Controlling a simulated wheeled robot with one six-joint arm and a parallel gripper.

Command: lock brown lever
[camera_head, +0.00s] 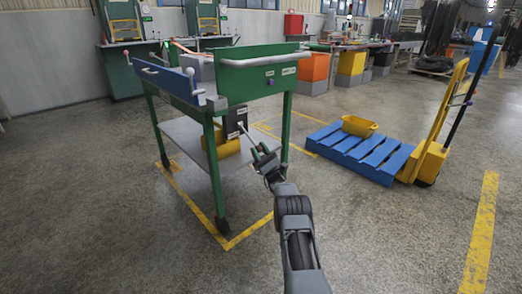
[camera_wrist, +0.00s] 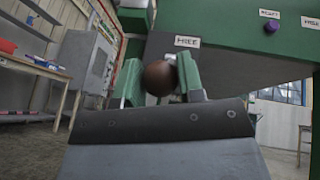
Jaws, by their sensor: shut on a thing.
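The brown lever's round knob (camera_wrist: 160,78) sits between the two green fingers of my gripper (camera_wrist: 160,80) in the wrist view. My gripper is shut on it. A white label reading FREE (camera_wrist: 187,41) is just above and right of the knob, on a dark panel. The lever's shaft is hidden. In the head view my gripper (camera_head: 264,154) is at the front of the green cart (camera_head: 262,78), close to a black box (camera_head: 235,122) with white labels. The brown knob cannot be made out there.
A purple button (camera_wrist: 272,26) is on the green panel at upper right of the wrist view. The cart's lower shelf (camera_head: 185,135) holds a yellow bin (camera_head: 222,145). A blue pallet (camera_head: 345,145) and yellow pallet truck (camera_head: 433,158) stand to the right. The floor in front is clear.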

